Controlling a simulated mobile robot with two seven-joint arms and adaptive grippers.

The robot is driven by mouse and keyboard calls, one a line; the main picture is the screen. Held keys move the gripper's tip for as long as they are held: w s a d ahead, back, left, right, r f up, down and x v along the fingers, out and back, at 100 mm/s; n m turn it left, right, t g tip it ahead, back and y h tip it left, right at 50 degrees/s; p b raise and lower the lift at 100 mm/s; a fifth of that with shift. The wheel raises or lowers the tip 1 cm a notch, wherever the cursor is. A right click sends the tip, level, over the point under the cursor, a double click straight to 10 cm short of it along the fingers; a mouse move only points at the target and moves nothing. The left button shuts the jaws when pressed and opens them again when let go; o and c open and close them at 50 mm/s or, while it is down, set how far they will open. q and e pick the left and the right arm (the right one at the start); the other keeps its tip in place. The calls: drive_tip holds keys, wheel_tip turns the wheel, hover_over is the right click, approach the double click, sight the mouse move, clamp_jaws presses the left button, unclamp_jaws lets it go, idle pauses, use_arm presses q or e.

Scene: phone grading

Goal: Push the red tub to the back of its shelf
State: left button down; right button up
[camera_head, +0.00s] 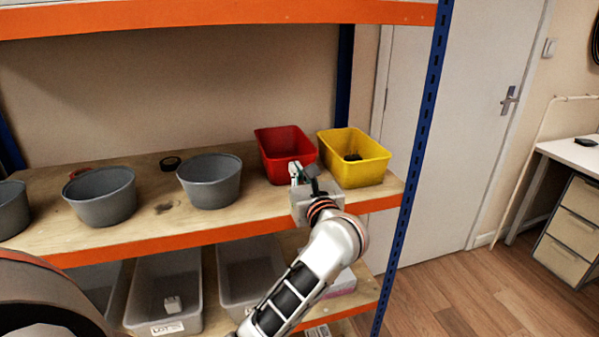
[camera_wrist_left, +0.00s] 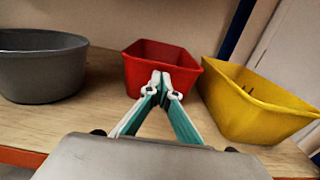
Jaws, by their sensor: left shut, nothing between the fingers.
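The red tub (camera_head: 283,146) stands upright on the wooden shelf, between a grey bowl and a yellow tub. Its far edge is near the back of the shelf. My left gripper (camera_head: 302,172) is shut and empty, at the near side of the red tub. In the left wrist view the shut fingertips (camera_wrist_left: 161,82) point at the front wall of the red tub (camera_wrist_left: 150,54). I cannot tell whether they touch it. My right gripper is not seen in either view.
The yellow tub (camera_head: 355,164), holding something dark, stands close on the right of the red tub. A grey bowl (camera_head: 210,190) stands to its left, with another grey bowl (camera_head: 100,207) further left. The blue shelf post (camera_head: 420,130) is at the right. Grey bins (camera_head: 165,275) fill the lower shelf.

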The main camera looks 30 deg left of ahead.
use_arm(q)
drive_tip(key=shift+s, duration=0.1)
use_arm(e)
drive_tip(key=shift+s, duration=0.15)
use_arm(q)
drive_tip(key=shift+a, duration=0.1)
drive_tip(key=x, duration=0.2)
drive_tip(key=b+x, duration=0.1)
drive_tip(key=x, duration=0.2)
drive_tip(key=shift+w+a+f, duration=0.2)
drive_tip(key=shift+w, duration=0.1)
drive_tip(key=b+x, duration=0.1)
drive_tip(key=x, duration=0.3)
drive_tip(key=shift+w+a, duration=0.25)
drive_tip(key=shift+w, duration=0.05)
drive_tip(key=shift+w+a+r, duration=0.15)
drive_tip(key=shift+a+r, duration=0.05)
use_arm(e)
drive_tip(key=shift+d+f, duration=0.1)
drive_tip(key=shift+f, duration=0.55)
use_arm(q)
drive_tip(key=shift+d, duration=0.1)
